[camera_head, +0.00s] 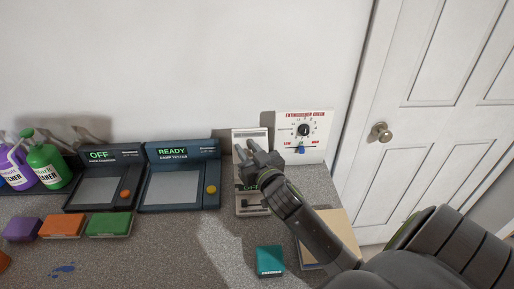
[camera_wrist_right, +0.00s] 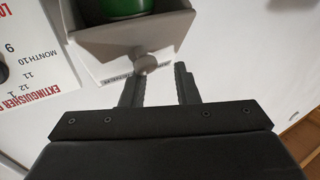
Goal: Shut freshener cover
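The freshener dispenser (camera_head: 250,133) is a pale, narrow box near the wall, left of the dial panel. In the right wrist view its grey housing (camera_wrist_right: 88,55) has an open side with a green can (camera_wrist_right: 125,6) partly inside. A small rounded tab (camera_wrist_right: 146,63) sticks out from its edge. My right gripper (camera_head: 246,148) is in front of the dispenser and hides part of it. In the right wrist view its fingers (camera_wrist_right: 160,80) are apart, near the tab, with nothing gripped between them. Whether a finger touches the housing I cannot tell. My left gripper is out of view.
An extinguisher check panel (camera_head: 318,125) stands right of the dispenser. Two dark devices (camera_head: 180,178) (camera_head: 100,180) are to its left. Coloured boxes (camera_head: 108,224), a teal box (camera_head: 270,261) and spray bottles (camera_head: 46,163) are on the counter. A white door (camera_head: 440,70) is at right.

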